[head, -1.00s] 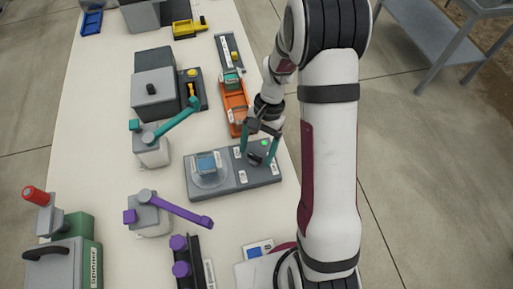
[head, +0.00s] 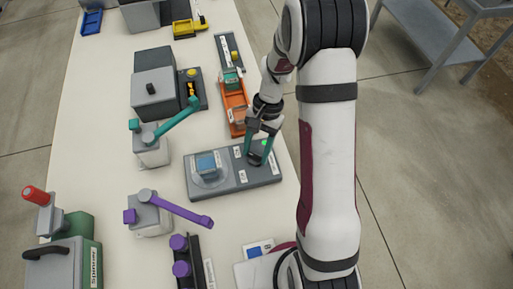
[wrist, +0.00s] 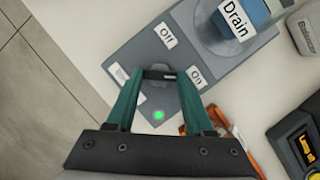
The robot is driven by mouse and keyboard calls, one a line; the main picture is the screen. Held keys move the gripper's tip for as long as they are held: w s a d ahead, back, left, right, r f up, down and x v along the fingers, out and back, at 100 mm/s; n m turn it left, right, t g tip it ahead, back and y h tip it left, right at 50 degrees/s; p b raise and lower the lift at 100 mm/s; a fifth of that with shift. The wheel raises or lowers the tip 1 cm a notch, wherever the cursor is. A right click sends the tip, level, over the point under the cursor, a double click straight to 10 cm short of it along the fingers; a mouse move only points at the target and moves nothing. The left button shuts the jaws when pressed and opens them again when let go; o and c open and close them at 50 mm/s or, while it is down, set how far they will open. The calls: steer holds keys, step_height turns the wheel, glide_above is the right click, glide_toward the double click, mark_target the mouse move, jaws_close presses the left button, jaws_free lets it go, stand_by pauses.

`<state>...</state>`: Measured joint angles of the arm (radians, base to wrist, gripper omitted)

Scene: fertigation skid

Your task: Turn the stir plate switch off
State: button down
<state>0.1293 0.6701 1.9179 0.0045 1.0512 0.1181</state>
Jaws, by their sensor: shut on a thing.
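The stir plate (head: 236,182) is a grey flat box on the table, and it also shows in the wrist view (wrist: 150,62). A clear vessel with blue content (head: 207,164) stands on its round plate and reads "Drain" in the wrist view (wrist: 232,18). My gripper (head: 257,162), with teal fingers, is over the right part of the box. In the wrist view my gripper (wrist: 160,74) is shut on the dark switch (wrist: 160,74), mostly hidden between the fingertips. The "Off" label (wrist: 165,36) and "On" label (wrist: 196,77) lie near it. A green light (wrist: 158,115) is lit.
An orange tray (head: 235,103) lies just behind the stir plate. A pump with a teal lever (head: 152,150) and one with a purple lever (head: 150,213) stand to the left. A grey box unit (head: 154,95) stands farther back. The table edge runs close on the right.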

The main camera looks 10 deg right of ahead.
steer(key=n, duration=0.2)
steer(key=n+g+h, duration=0.1)
steer(key=n, duration=0.1)
steer(key=shift+w+a+n+h, duration=0.1)
steer(key=shift+a+n+h, duration=0.1)
steer(key=shift+n+h, duration=0.1)
steer(key=n+h, duration=0.1)
steer(key=n, duration=0.3)
steer(key=shift+a+n+h, duration=0.15)
steer(key=shift+n+h, duration=0.15)
steer(key=shift+h, duration=0.1)
steer(key=n+h, duration=0.1)
steer(key=n, duration=0.3)
steer(key=shift+a+h, duration=0.15)
steer(key=shift+h, duration=0.25)
steer(key=shift+a+n+t+h, duration=0.1)
steer(key=shift+n+t+h, duration=0.45)
steer(key=shift+n, duration=1.55)
steer(key=shift+c, duration=1.4)
jaws_free()
